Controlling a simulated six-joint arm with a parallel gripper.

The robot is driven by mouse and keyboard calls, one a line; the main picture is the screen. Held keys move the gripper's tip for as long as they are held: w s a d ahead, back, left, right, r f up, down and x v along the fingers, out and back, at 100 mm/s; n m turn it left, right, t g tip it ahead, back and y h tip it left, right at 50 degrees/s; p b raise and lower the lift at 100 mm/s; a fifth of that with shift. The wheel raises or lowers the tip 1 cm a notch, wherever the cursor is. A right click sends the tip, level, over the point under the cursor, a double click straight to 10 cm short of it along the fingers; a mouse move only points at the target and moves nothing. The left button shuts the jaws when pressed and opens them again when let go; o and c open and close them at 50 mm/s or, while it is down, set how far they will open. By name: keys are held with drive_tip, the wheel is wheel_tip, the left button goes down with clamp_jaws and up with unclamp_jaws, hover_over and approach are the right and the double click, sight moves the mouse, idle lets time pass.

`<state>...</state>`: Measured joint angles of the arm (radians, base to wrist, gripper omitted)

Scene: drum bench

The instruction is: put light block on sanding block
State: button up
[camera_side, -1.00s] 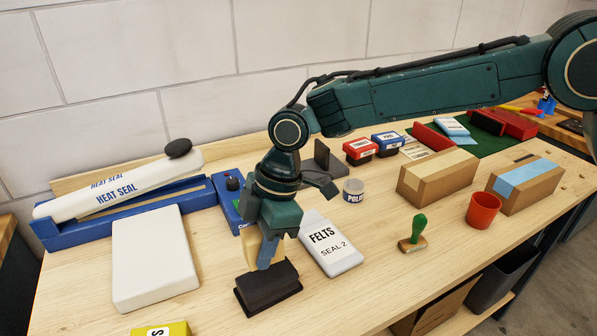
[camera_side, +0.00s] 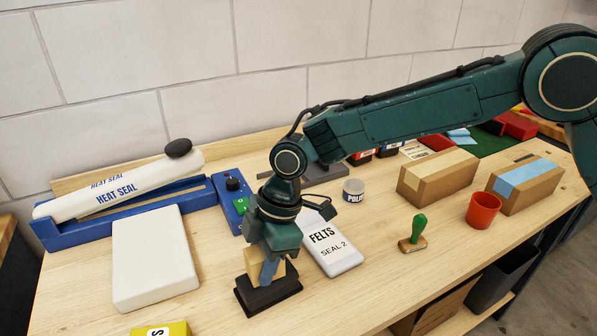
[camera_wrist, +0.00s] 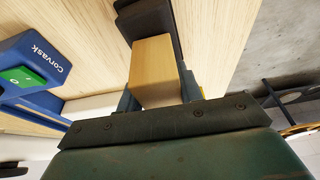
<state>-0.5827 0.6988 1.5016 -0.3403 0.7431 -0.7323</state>
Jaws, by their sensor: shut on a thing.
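The light block (camera_side: 252,265) is pale tan wood, held between the fingers of my gripper (camera_side: 268,274). It also shows in the wrist view (camera_wrist: 156,72), clasped from both sides. The sanding block (camera_side: 268,297) is dark, nearly black, and lies on the bench directly below the light block. In the wrist view part of the sanding block (camera_wrist: 143,18) shows beyond the light block. The light block's lower end is at the sanding block's top; whether it rests there or hovers just above, I cannot tell.
A white slab (camera_side: 152,260) and the heat sealer (camera_side: 120,212) are at the left. A FELTS pouch (camera_side: 330,246) lies close to the right of my gripper. A green-handled stamp (camera_side: 416,234), an orange cup (camera_side: 483,211) and cartons (camera_side: 437,178) stand further right.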

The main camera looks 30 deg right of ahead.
drive_tip(key=shift+f, duration=0.15)
drive_tip(key=o, duration=1)
drive_tip(key=v, duration=1.1)
drive_tip(key=shift+d+r, duration=0.15)
drive_tip(key=shift+r, duration=0.55)
drive_tip(key=shift+d, duration=0.1)
